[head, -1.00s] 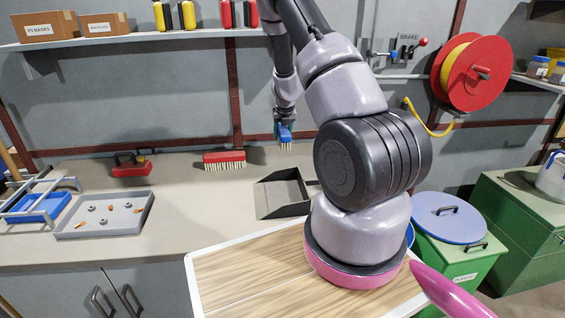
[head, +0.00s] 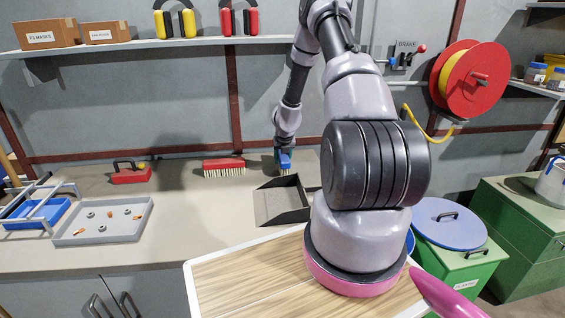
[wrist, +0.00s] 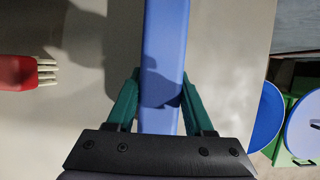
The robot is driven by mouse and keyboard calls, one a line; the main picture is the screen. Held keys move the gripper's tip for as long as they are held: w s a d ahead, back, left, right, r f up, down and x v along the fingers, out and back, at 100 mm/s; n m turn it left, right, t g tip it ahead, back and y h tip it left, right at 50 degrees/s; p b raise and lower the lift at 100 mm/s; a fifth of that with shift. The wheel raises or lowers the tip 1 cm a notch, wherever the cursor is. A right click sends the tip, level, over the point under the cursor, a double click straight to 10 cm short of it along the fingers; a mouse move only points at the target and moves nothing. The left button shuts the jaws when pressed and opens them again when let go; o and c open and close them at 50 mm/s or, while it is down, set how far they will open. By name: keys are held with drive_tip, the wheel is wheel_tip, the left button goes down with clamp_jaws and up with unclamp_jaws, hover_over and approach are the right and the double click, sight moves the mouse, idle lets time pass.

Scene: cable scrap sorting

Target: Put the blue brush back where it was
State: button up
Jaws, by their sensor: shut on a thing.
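The blue brush (head: 285,158) is at the back of the bench, just behind the dark dustpan, with its pale bristles down. In the wrist view its long blue back (wrist: 165,35) runs between the two green fingers. My gripper (wrist: 160,80) is shut on it. In the head view my gripper (head: 281,150) points down with the brush under it, close to the bench top. I cannot tell whether the bristles touch the bench.
A red brush (head: 224,166) lies left of the blue one, clear of it. The dustpan (head: 282,200) stands in front. A red-based tool (head: 131,175) and a grey tray (head: 101,221) with small parts are further left. Bench (head: 190,205) between tray and dustpan is bare.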

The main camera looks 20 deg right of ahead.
drive_tip(key=shift+w+f, duration=0.1)
drive_tip(key=shift+f, duration=0.5)
drive_tip(key=o, duration=1.3)
drive_tip(key=shift+f, duration=0.1)
